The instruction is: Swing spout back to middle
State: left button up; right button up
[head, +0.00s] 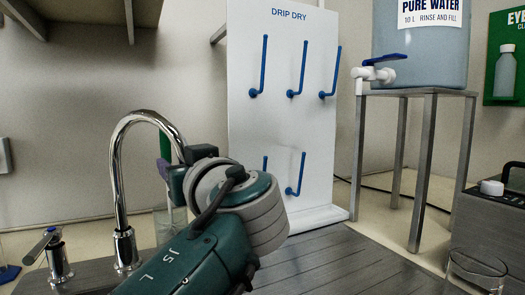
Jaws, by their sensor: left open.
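The chrome gooseneck spout (117,170) rises from its base at the left of the sink. Its arch points to the right, and its outlet end goes down behind my left wrist. My left gripper (169,174) is open at the outlet end. Its fingers are mostly hidden by my wrist, and I cannot tell whether they touch the spout. A chrome tap handle (57,256) stands to the left of the spout base. My right gripper is not in view.
A white drip-dry board (275,140) with blue pegs stands behind my left arm. A water tank (425,55) sits on a metal stand (423,160) at the right. A clear glass vessel (477,272) stands at lower right. The ribbed draining surface (345,262) looks clear.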

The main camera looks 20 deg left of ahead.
pick_arm(q)
jog(key=shift+w+a+f, duration=0.1)
jog(key=shift+a, duration=0.05)
jog(key=shift+c, duration=0.2)
grip_shut()
dwell(1.2)
